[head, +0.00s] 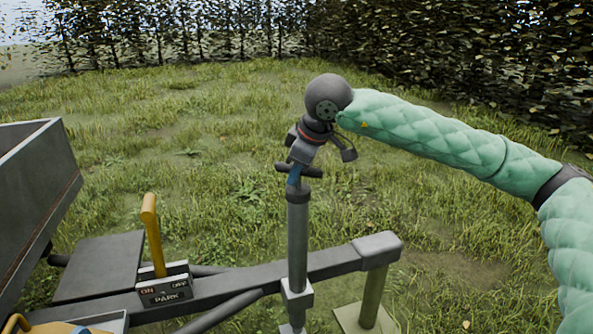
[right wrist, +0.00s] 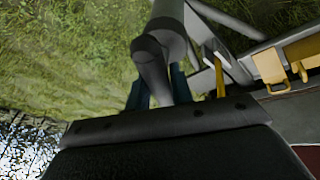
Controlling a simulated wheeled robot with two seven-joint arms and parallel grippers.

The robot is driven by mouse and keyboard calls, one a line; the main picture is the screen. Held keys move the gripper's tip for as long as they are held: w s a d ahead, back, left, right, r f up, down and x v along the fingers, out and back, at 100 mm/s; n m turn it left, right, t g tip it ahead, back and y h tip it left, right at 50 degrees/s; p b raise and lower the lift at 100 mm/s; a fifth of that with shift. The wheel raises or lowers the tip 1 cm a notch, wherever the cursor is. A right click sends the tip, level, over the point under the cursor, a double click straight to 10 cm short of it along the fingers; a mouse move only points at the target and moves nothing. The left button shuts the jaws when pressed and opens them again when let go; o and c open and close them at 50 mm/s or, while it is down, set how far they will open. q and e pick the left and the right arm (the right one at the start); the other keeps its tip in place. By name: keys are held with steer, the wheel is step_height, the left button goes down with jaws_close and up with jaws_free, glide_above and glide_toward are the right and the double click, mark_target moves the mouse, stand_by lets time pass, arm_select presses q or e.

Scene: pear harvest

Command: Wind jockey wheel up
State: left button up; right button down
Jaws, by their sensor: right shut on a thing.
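The jockey wheel's grey upright tube (head: 297,235) stands clamped at the trailer drawbar (head: 235,278); its lower end and wheel are out of frame. My right gripper (head: 293,178), at the end of the green-sleeved arm, is above the tube and points down at its top. It is shut on the dark winding handle, with blue fingers on both sides of it. In the right wrist view the grey handle (right wrist: 153,72) shows between the blue fingers, with the tube behind it. My left gripper is not in view.
A yellow park brake lever (head: 152,235) stands upright by an ON/OFF PARK plate (head: 163,290) on the drawbar. A grey trailer bin (head: 35,195) is at the left. The coupling end (head: 378,247) rests over a post (head: 373,295). Open grass lies behind, up to a hedge.

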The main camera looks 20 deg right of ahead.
steer(key=shift+f, duration=0.1)
steer(key=c, duration=1.3)
jaws_free()
steer(key=shift+d, duration=0.1)
steer(key=shift+o, duration=0.2)
steer(key=shift+r, duration=0.2)
steer(key=p+v, duration=0.1)
steer(key=v, duration=0.6)
steer(key=shift+r+p, duration=0.25)
steer(key=shift+p, duration=0.1)
steer(key=shift+s, duration=0.15)
